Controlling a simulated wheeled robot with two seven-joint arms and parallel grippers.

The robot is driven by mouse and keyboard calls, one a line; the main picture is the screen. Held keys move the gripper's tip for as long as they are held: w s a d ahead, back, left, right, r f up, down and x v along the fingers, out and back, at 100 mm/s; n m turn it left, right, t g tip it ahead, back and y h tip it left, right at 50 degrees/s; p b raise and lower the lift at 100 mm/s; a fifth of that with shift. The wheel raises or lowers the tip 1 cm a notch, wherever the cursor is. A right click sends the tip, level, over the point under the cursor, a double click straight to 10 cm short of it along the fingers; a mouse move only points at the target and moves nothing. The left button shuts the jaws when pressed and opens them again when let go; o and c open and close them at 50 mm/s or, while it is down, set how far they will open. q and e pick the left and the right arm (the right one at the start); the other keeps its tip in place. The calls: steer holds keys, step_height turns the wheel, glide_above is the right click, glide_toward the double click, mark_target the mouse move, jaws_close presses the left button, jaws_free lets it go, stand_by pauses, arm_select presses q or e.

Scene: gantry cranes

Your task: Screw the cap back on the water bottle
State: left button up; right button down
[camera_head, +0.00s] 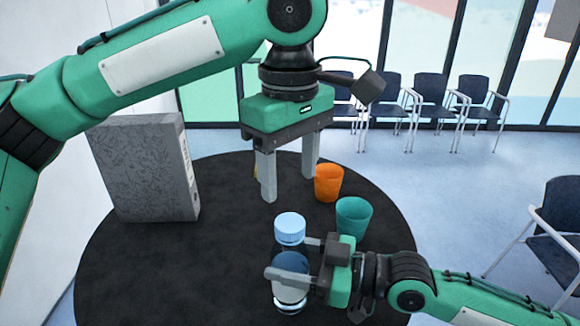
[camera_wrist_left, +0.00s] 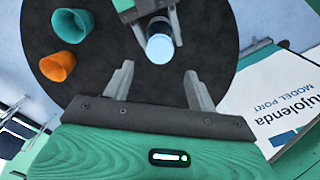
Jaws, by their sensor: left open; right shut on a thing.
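The water bottle (camera_head: 289,293) stands upright at the front of the round black table, with a pale label and clear blue plastic. The light blue cap (camera_head: 290,226) is at its top; I cannot tell whether it is screwed tight. The cap also shows from above in the left wrist view (camera_wrist_left: 159,48). My right gripper (camera_head: 288,258) is shut around the bottle's upper body from the right and hides part of it. My left gripper (camera_head: 288,187) is open and empty, pointing down above and behind the cap. Its fingers (camera_wrist_left: 158,71) lie apart from the cap.
An orange cup (camera_head: 329,184) and a teal cup (camera_head: 353,219) stand right of the bottle, the teal one close to my right gripper. A large grey box-like book (camera_head: 145,170) stands at the table's left. The black table (camera_head: 160,265) is clear at left front. Chairs line the windows behind.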

mark_target(290, 222)
arm_select(q)
steer(key=shift+f, duration=4)
